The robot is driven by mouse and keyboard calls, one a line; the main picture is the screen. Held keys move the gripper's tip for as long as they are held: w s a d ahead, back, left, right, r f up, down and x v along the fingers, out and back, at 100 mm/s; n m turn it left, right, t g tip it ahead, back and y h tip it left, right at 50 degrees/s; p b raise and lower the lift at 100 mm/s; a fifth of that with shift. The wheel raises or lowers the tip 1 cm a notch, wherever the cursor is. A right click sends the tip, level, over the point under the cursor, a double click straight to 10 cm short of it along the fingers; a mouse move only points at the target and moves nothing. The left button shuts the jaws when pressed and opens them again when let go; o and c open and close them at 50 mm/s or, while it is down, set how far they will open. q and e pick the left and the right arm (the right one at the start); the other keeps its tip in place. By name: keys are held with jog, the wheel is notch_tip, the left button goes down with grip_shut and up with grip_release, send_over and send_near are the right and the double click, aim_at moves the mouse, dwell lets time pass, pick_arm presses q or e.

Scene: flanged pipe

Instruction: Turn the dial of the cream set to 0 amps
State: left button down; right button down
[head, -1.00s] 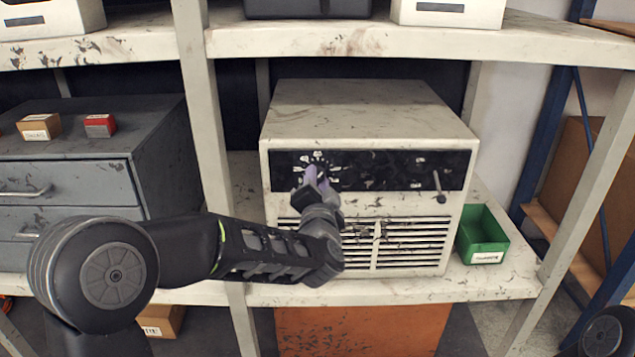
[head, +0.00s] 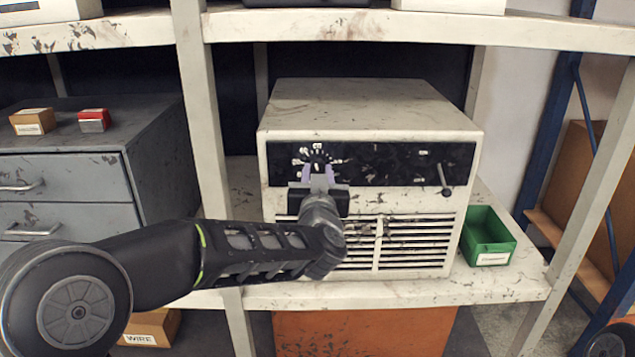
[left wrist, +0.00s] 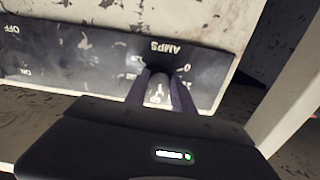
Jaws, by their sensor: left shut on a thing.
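The cream set (head: 372,108) is a worn box on the shelf with a dark front panel. Its dial (left wrist: 158,90) is at the panel's left end, ringed by white marks, and mostly hidden by my gripper in the head view. My left gripper (head: 318,172) is shut on the dial, with one purple finger on each side. The left wrist view shows the panel upside down, with the word AMPS (left wrist: 166,47) and a 0 mark (left wrist: 186,68) close beside a finger. The dial's exact setting is hard to read. My right gripper is out of view.
A lever switch (head: 443,178) is at the panel's right end. A green bin (head: 488,240) stands right of the set. A shelf post (head: 202,130) and grey drawers (head: 65,180) stand to the left. The upper shelf (head: 420,28) runs above.

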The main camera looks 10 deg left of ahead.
pick_arm(q)
jog(key=n+b, duration=0.1)
jog(key=n, duration=0.1)
jog(key=n+b, duration=0.2)
jog(key=n, duration=0.1)
jog(key=shift+f+n, duration=0.2)
jog(key=shift+n, duration=0.1)
jog(key=n+b, duration=0.4)
jog(key=n, duration=0.1)
jog(key=shift+n, duration=0.3)
jog(key=n+b, duration=0.3)
jog(key=n, duration=0.2)
jog(key=shift+b, duration=0.35)
jog(key=n+b, duration=0.2)
jog(key=n, duration=0.1)
jog(key=shift+n, duration=0.3)
jog(key=shift+r+n+b, duration=0.15)
jog(key=shift+n+b, duration=0.4)
jog(key=shift+n, duration=0.35)
jog(key=c, duration=1.1)
grip_release()
jog(key=shift+r, duration=0.1)
jog(key=shift+o, duration=0.2)
jog(key=shift+s, duration=0.1)
